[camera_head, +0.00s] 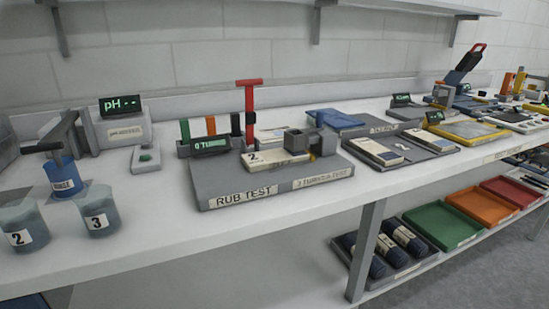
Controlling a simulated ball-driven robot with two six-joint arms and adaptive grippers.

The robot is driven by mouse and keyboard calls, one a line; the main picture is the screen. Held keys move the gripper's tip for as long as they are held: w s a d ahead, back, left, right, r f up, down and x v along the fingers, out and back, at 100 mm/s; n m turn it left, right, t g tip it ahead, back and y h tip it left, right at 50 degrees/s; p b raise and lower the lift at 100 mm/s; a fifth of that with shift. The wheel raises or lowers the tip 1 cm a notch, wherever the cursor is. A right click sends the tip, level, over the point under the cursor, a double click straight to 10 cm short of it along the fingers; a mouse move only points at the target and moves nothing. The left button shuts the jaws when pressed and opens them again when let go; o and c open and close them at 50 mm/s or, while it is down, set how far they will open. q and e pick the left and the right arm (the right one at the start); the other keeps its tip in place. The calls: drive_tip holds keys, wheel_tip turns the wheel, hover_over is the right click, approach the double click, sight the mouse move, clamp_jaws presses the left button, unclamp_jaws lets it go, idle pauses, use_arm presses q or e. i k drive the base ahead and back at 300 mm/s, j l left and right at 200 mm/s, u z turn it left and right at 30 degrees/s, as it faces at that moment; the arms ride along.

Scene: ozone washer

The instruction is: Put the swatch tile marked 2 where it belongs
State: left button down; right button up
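The swatch tile marked 2 (272,160) is a pale flat block. It lies on the grey RUB TEST base (222,179), near the middle of the bench. A grey block-like fitting (297,140) sits at the tile's right end and hides part of it. A red post with a crossbar (249,110) rises behind the tile. A second pale tile (270,134) lies behind it; its marking is too small to read. Neither of my grippers is in view.
Beakers marked 2 (22,226) and 3 (99,212) stand front left by a blue beaker (63,179) and pH meter (122,127). Right is a grey board (430,144) with pale tiles (375,151). Green (440,224), orange (480,208) and red (512,191) trays sit below.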

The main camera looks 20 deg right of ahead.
sight(255, 162)
drive_tip(key=l+u, duration=0.15)
drive_tip(key=u, duration=0.35)
drive_tip(key=l+u, duration=0.1)
drive_tip(key=u, duration=0.35)
drive_tip(key=k+l+u, duration=0.25)
drive_tip(key=l, duration=0.15)
drive_tip(key=l+u, duration=0.3)
drive_tip(key=l, duration=0.15)
drive_tip(key=k+l+u, duration=0.25)
drive_tip(key=k+l, duration=0.25)
drive_tip(key=l, duration=0.15)
drive_tip(key=k+l, duration=0.25)
drive_tip(key=l, duration=0.15)
drive_tip(key=u, duration=0.05)
